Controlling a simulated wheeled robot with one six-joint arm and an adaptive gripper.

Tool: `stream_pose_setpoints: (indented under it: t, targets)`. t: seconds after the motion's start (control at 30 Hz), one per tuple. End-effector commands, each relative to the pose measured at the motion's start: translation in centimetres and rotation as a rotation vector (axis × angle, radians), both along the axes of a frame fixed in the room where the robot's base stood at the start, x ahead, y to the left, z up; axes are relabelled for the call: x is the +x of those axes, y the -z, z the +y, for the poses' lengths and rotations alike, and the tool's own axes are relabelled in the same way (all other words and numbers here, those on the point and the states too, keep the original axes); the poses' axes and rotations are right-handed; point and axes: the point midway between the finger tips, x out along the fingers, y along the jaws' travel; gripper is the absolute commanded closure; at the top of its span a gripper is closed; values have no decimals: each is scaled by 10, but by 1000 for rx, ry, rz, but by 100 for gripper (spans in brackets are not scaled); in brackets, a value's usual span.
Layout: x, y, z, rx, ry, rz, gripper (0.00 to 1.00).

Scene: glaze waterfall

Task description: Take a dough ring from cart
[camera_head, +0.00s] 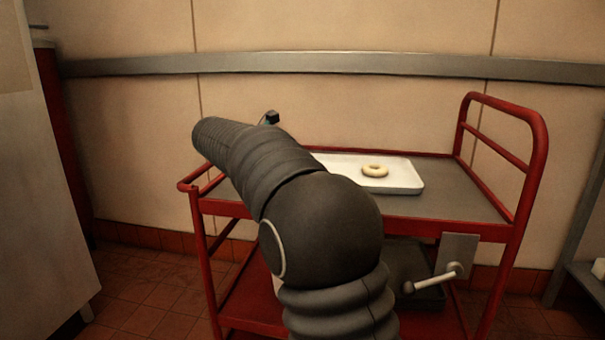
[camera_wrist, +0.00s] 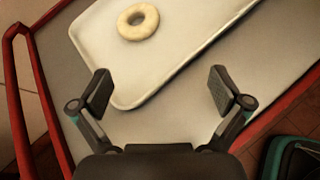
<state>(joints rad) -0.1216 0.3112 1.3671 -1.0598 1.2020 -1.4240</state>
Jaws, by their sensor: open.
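A pale dough ring (camera_head: 375,170) lies flat on a white tray (camera_head: 404,181) on the top shelf of the red cart (camera_head: 450,228). In the wrist view the dough ring (camera_wrist: 138,21) is near the top, left of centre, on the tray (camera_wrist: 180,62). My gripper (camera_wrist: 161,91) is open and empty, its two fingers apart. It is over the tray's near edge, with the ring beyond the fingertips and apart from them. In the head view my arm hides the gripper and the left part of the tray.
The cart's red rail (camera_head: 540,150) rises at the right end. The grey top shelf (camera_head: 455,190) is bare right of the tray. A dark bin (camera_head: 412,262) sits on the lower shelf. A metal wall rail (camera_head: 350,63) runs behind. A pale panel (camera_head: 40,190) stands at left.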

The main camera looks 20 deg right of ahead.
Motion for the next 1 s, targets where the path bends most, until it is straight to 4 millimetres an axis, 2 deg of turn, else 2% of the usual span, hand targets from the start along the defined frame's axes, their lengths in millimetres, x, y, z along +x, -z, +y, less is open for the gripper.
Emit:
stream_pose_setpoints:
  t: [0.03, 0.1, 0.2, 0.37, 0.63, 0.8, 1.0]
  targets:
    - [15, 5, 1, -52, -21, 35, 0]
    - [29, 5, 1, -114, -44, 74, 0]
    - [41, 5, 1, -173, -63, 111, 0]
    - [50, 8, -7, -206, -71, 134, 0]
    - [69, 27, -47, -205, -69, 133, 0]
    - [78, 34, -65, -204, -71, 133, 0]
    - [82, 38, -72, -203, -74, 133, 0]
